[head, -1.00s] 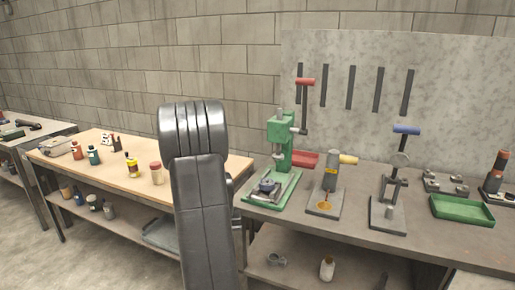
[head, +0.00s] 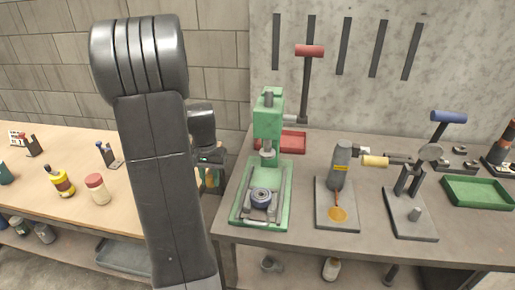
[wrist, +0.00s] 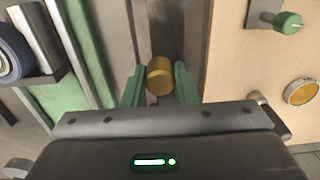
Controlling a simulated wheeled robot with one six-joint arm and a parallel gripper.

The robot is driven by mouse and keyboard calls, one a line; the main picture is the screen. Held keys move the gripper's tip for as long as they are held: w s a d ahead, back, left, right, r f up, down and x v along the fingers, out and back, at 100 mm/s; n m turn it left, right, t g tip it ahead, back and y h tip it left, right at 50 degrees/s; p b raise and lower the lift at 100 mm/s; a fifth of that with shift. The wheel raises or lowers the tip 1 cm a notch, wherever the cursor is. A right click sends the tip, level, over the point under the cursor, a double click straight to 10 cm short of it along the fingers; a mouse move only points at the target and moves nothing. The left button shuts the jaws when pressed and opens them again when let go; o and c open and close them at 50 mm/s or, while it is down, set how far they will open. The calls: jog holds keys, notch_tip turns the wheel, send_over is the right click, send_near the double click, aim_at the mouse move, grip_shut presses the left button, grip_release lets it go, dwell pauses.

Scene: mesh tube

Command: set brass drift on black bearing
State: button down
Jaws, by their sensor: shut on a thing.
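The brass drift (wrist: 160,76) is a short brass cylinder between the green fingers of my gripper (wrist: 160,88) in the wrist view; the fingers are shut on it. In the head view my gripper (head: 209,172) is partly hidden behind my arm, over the gap between the benches, left of the green press (head: 268,120). The black bearing (head: 261,197) is a dark ring with a bluish rim on the press's base, below its ram. It also shows at the wrist view's upper left edge (wrist: 10,55), apart from the drift.
Right of the press stand a grey tool on a plate (head: 343,165), a blue-handled tool (head: 410,190) and a green tray (head: 478,192). A red tray (head: 290,142) lies behind the press. The wooden bench (head: 60,140) at left holds several bottles.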

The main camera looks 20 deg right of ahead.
jog(key=s+d+r+m+p, duration=0.4)
jog(key=s+d+r+m, duration=0.5)
jog(key=s+d+r, duration=0.3)
notch_tip(320, 180, down, 6)
jog(key=b, duration=0.5)
jog(key=shift+s+a+f+b, duration=0.1)
jog(key=shift+f+b, duration=0.65)
jog(key=shift+f, duration=0.65)
dwell(2.1)
jog(key=c, duration=1.1)
grip_release()
jog(key=shift+o, duration=0.2)
notch_tip(320, 180, up, 14)
jog(key=shift+p, duration=0.3)
